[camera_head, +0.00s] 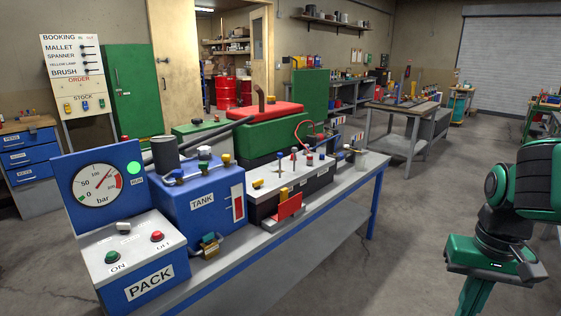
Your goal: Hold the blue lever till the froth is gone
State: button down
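A blue tank box (192,212) marked TANK stands on the bench, with blue, green and yellow valve handles on top; the blue handle (177,174) is at its left. Behind it to the right, a grey-topped box (262,192) carries several small upright levers; one seems blue-tipped (293,152), but it is too small to be sure. I cannot make out any froth. My gripper (474,300) hangs at the lower right, off the bench and well apart from the levers. Its fingertips are cut off by the lower edge.
A PACK box (134,262) with ON and OFF buttons and a bar gauge (97,185) stands at the near bench end. A green-and-red machine (262,132) stands behind. The floor (395,225) between bench and arm is clear. A second workbench (402,111) stands farther back.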

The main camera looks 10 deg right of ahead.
aim_at(279, 155)
jog(key=u, duration=0.05)
jog(key=i, duration=1)
jog(key=z, duration=0.05)
